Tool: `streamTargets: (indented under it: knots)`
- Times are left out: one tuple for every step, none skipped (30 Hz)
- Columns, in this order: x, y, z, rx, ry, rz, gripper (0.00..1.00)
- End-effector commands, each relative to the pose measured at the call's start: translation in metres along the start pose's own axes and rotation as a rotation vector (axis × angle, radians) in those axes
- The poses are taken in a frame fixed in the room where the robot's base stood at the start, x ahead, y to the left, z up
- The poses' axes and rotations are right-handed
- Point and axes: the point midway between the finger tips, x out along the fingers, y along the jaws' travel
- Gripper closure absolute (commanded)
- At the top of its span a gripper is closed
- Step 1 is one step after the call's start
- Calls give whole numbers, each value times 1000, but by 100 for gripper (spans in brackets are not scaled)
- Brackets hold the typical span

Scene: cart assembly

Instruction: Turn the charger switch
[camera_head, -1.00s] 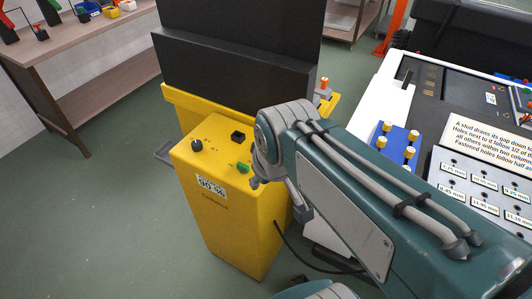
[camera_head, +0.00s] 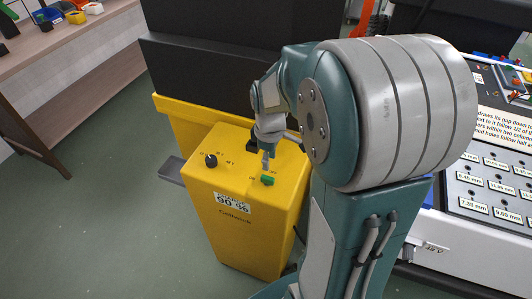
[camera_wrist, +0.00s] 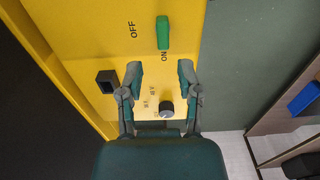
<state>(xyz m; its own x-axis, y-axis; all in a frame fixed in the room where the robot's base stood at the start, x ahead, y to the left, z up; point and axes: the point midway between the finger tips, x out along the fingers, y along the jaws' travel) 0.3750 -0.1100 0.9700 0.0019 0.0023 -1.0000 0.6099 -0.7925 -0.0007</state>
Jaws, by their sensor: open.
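The yellow charger box (camera_head: 255,245) stands in the middle of the head view. On its top are a green switch (camera_head: 267,180) near the front right edge, a black round knob (camera_head: 211,160) and a black square socket (camera_head: 252,146). In the wrist view the green switch handle (camera_wrist: 163,32) lies lengthwise, its lower end by the ON label; OFF is printed to its left. My gripper (camera_wrist: 161,72) is open and empty above the panel, the switch ahead of its fingertips and not between them. The knob (camera_wrist: 167,108) shows below, framed by the fingers. In the head view my gripper (camera_head: 266,162) is just behind the switch.
A black panel (camera_head: 230,70) rises behind the box. A white workbench (camera_head: 475,240) with labelled holes stands to the right, partly hidden by my arm. A wooden table (camera_head: 75,50) stands at the far left. The floor left of the box is clear.

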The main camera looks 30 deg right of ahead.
Motion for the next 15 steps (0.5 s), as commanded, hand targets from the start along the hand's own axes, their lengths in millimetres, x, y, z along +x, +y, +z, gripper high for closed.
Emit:
streamTargets:
  knots:
    - [2, 0, -1, -6, -3, -2, 54]
    - [3, 1, -1, -8, -3, -3, 54]
    - [5, 1, -1, -9, -3, -3, 54]
    - [7, 1, -1, -9, -3, -4, 54]
    - [9, 0, -1, -9, -4, -4, 54]
    - [13, 0, -1, -9, -5, -5, 54]
    - [16, 0, 0, -9, -5, -6, 54]
    - [20, 0, 0, -9, -4, -5, 54]
    - [25, 0, 0, -8, -4, -5, 54]
    - [29, 0, 0, -8, -4, -6, 54]
    - [33, 0, 0, -8, -4, -6, 54]
    - [38, 0, 0, -8, -5, -6, 54]
    - [42, 0, 0, -7, -4, -5, 54]
    - [46, 0, 0, -7, -4, -6, 54]
    - [51, 0, 0, -7, -4, -6, 54]
